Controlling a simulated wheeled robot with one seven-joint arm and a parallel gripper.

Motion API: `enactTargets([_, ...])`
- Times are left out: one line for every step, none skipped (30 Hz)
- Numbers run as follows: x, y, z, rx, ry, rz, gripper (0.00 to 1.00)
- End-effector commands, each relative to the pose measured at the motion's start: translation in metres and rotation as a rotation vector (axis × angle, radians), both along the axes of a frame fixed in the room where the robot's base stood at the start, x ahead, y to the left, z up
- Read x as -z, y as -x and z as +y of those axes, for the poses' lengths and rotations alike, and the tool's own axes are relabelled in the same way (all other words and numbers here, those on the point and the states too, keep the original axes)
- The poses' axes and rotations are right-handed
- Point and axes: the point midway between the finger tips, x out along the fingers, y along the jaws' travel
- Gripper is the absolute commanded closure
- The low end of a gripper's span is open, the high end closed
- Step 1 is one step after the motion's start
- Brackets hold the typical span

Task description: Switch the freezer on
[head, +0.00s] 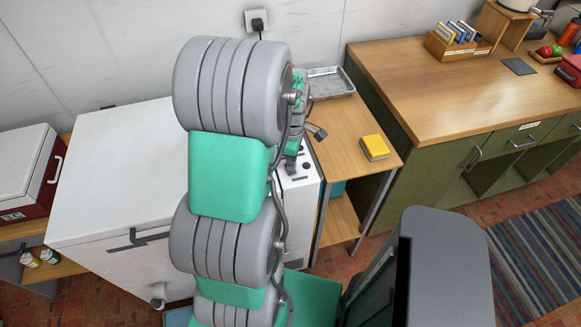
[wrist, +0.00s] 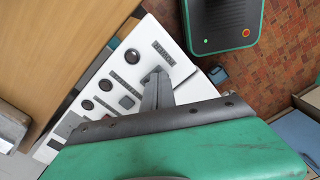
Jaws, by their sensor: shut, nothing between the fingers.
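The white chest freezer (head: 120,160) stands left of centre in the head view, its lid down. Its control panel (head: 301,190) is at the right end, partly hidden by my arm.
A wooden side table (head: 345,125) with a metal tray (head: 328,83) and a yellow sponge-like block (head: 375,147) stands right of the panel. A wooden-topped counter (head: 450,90) is beyond. A red-and-white cooler (head: 45,175) is at far left. A dark grey bin-like object (head: 445,265) stands front right.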

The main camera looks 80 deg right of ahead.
Motion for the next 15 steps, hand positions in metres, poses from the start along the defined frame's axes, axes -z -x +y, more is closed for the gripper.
enactTargets([0.0014, 0.0, 0.0, 0.0, 0.0, 0.0, 1.0])
enactTargets([0.0019, 0.0, 0.0, 0.0, 0.0, 0.0, 1.0])
enactTargets([0.0025, 0.0, 0.0, 0.0, 0.0, 0.0, 1.0])
enactTargets([0.003, 0.0, 0.0, 0.0, 0.0, 0.0, 1.0])
enactTargets([0.0034, 0.0, 0.0, 0.0, 0.0, 0.0, 1.0])
enactTargets([0.004, 0.0, 0.0, 0.0, 0.0, 0.0, 1.0])
enactTargets([0.0045, 0.0, 0.0, 0.0, 0.0, 0.0, 1.0])
enactTargets([0.0049, 0.0, 0.0, 0.0, 0.0, 0.0, 1.0])
enactTargets([0.0055, 0.0, 0.0, 0.0, 0.0, 0.0, 1.0])
enactTargets([0.006, 0.0, 0.0, 0.0, 0.0, 0.0, 1.0])
enactTargets([0.0064, 0.0, 0.0, 0.0, 0.0, 0.0, 1.0])
enactTargets([0.007, 0.0, 0.0, 0.0, 0.0, 0.0, 1.0])
enactTargets([0.0074, 0.0, 0.0, 0.0, 0.0, 0.0, 1.0])
enactTargets([0.0079, 0.0, 0.0, 0.0, 0.0, 0.0, 1.0])
enactTargets([0.0085, 0.0, 0.0, 0.0, 0.0, 0.0, 1.0])
